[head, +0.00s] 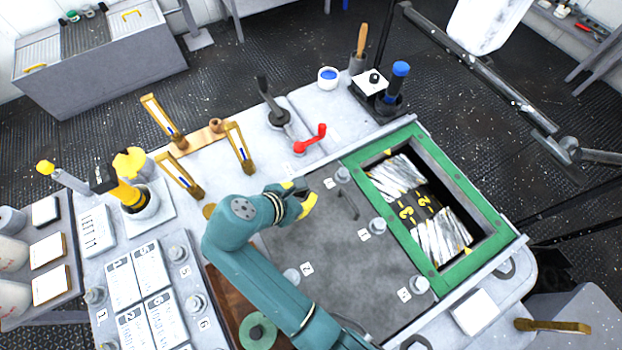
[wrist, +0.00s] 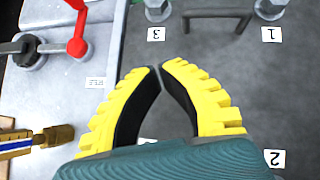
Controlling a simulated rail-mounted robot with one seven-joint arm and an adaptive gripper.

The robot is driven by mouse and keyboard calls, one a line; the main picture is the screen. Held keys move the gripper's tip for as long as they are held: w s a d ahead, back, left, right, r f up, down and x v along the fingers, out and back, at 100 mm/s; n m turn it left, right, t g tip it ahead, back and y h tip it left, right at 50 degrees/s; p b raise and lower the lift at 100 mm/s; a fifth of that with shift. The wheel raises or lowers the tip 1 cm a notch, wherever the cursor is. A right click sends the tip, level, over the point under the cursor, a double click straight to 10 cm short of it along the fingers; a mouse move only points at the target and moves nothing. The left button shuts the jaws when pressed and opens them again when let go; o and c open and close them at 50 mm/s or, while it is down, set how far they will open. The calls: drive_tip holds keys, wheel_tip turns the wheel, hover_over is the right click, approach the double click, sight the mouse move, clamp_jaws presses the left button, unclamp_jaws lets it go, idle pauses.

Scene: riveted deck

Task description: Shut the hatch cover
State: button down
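The hatch cover (head: 330,243) is a flat dark grey plate. It lies to the left of the green-framed hatch opening (head: 432,268), which stands uncovered. A thin dark bar handle (head: 352,205) stands on the cover and also shows at the top of the wrist view (wrist: 217,14). My gripper (head: 308,203) is over the cover's upper left part, left of and apart from the handle. In the wrist view its yellow fingers (wrist: 160,68) have their tips together with nothing between them. My teal arm hides part of the cover's lower left.
Silver-wrapped bundles (head: 440,238) lie inside the opening. Numbered grey knobs (head: 377,227) stand around the cover. A red-handled lever (head: 311,139), brass brackets (head: 183,178) and a blue-topped device (head: 398,80) stand around the work area.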

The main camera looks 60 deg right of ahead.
sight(337, 178)
drive_tip(key=x, duration=0.7)
drive_tip(key=shift+s+d+f, duration=0.1)
drive_tip(key=shift+d+f, duration=0.15)
drive_tip(key=shift+d, duration=0.05)
drive_tip(key=shift+s+d+r+p, duration=0.1)
drive_tip(key=shift+d+p, duration=0.05)
drive_tip(key=shift+d, duration=0.8)
drive_tip(key=shift+s+d+p, duration=0.1)
drive_tip(key=shift+d+p, duration=0.05)
drive_tip(key=shift+d, duration=0.8)
